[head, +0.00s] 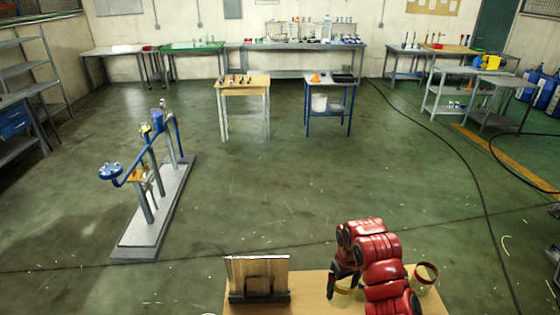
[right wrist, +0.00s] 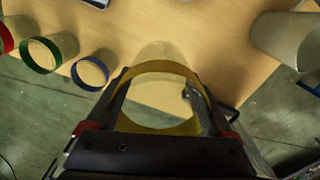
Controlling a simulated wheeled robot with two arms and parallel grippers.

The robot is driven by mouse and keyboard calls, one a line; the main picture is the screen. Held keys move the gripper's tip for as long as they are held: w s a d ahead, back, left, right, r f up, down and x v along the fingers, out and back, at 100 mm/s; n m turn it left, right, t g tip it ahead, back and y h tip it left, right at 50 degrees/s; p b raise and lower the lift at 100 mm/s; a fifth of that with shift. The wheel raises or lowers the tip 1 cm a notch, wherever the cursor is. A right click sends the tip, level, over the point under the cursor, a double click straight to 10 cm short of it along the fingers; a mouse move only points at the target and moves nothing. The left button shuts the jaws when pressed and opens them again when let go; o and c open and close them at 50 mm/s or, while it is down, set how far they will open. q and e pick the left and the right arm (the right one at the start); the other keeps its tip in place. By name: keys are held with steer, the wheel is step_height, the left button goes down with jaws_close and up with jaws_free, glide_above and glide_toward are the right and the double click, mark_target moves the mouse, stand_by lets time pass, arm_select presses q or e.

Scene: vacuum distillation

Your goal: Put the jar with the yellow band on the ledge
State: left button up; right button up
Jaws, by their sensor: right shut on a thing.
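The jar with the yellow band (right wrist: 158,67) is clear glass. In the right wrist view it sits between the two fingers of my right gripper (right wrist: 160,95), which are shut on its sides near the yellow rim. In the head view my right gripper (head: 345,281) points down at the table's near part, and the yellow band (head: 346,291) shows just under it, partly hidden by the arm. I cannot tell whether the jar touches the table. A wooden upright panel with a dark base (head: 258,275) stands left of the gripper; I cannot tell if it is the ledge. My left gripper is out of view.
The wooden table (head: 310,287) is under the gripper. In the right wrist view, jars with a red band (right wrist: 6,38), a green band (right wrist: 42,55) and a blue band (right wrist: 90,73) stand at left. Another jar (right wrist: 285,38) is at right. The red-banded jar shows in the head view (head: 426,272).

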steer(key=w+r+m+b, duration=0.4)
steer(key=w+b, duration=0.3)
steer(key=b, duration=0.8)
steer(key=shift+w+a, duration=0.3)
steer(key=shift+a, duration=0.15)
steer(key=shift+r, duration=0.1)
steer(key=shift+d+f, duration=0.1)
steer(key=shift+f, duration=0.1)
